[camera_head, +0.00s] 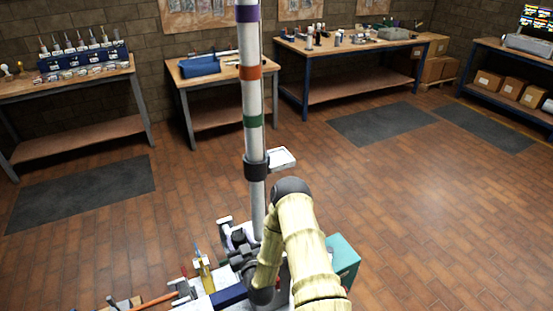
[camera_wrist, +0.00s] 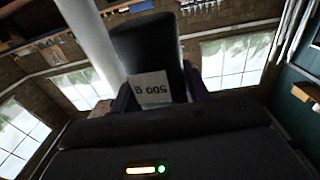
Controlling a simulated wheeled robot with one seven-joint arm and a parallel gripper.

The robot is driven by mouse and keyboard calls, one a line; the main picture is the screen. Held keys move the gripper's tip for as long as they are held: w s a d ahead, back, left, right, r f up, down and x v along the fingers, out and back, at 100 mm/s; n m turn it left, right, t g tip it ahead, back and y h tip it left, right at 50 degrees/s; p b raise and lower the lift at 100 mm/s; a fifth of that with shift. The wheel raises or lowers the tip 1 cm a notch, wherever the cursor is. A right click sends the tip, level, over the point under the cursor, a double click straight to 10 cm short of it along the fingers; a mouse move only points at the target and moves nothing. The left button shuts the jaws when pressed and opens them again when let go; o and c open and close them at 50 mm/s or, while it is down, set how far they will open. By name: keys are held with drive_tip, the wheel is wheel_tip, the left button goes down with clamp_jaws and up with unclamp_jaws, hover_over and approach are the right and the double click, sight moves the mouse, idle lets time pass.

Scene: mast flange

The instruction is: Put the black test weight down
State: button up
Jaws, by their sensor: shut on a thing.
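The black test weight (camera_wrist: 148,50) fills the upper middle of the wrist view, with a white "500 g" label that reads upside down there. My gripper (camera_wrist: 156,92) is shut on it, with a finger at each side of the labelled end. In the head view my gripper (camera_head: 242,258) is low, just left of the foot of the white mast (camera_head: 256,100). The weight is small and dark there and hard to tell from the gripper. The mast has purple, orange and green bands and a black collar (camera_head: 256,168). A small white tray (camera_head: 281,159) sits beside it, above my gripper.
A cluttered surface with a yellow item (camera_head: 202,275), an orange-handled tool (camera_head: 158,299) and a teal box (camera_head: 343,258) lies around my arm. Workbenches (camera_head: 215,71) line the back wall. The tiled floor (camera_head: 420,210) at right is clear.

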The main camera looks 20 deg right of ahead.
drive_tip(key=s+d+r+h+b, duration=0.1)
drive_tip(key=d+r, duration=0.9)
drive_tip(key=r, duration=0.3)
drive_tip(key=s+d+r+b, duration=0.1)
drive_tip(key=s+d+r, duration=0.1)
drive_tip(key=d+r, duration=1)
drive_tip(key=w+r+p, duration=0.2)
drive_tip(key=w+p, duration=0.4)
drive_tip(key=w, duration=1.1)
drive_tip(key=shift+w+a+m, duration=0.2)
drive_tip(key=shift+a+m, duration=0.1)
drive_tip(key=shift+a, duration=0.1)
